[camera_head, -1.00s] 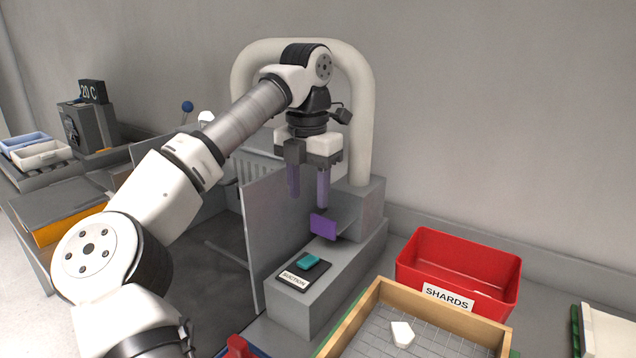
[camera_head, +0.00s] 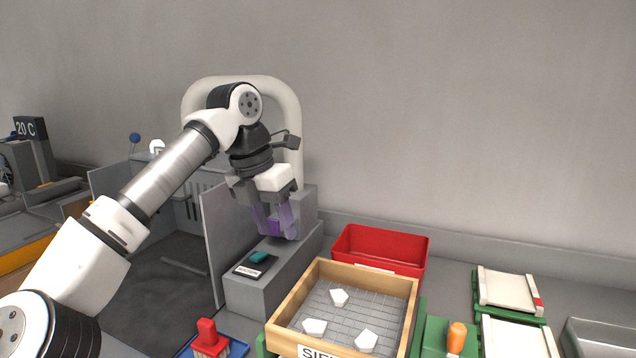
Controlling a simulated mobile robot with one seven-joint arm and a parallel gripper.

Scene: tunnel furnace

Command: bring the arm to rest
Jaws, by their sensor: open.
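My gripper (camera_head: 274,221) is at the left of the picture, above the grey suction block. Its two purple fingers are apart and point down, with nothing seen held between them. A purple part of the station lies behind the fingers, and I cannot tell whether they touch it. My arm reaches in from the lower left and bends down at the wrist. The grey suction block (camera_head: 245,296) stands under the gripper, with a dark labelled pad (camera_head: 243,269) and a teal piece (camera_head: 259,257) on top.
A wooden sieve tray (camera_head: 288,312) holds several white pieces. Behind it is a red bin (camera_head: 400,249). A red-handled brush (camera_head: 208,338) sits at the front. White slabs (camera_head: 506,288) lie on green stands at right. A pale pipe arch (camera_head: 292,110) rises behind the gripper. Upright grey panels stand left of it.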

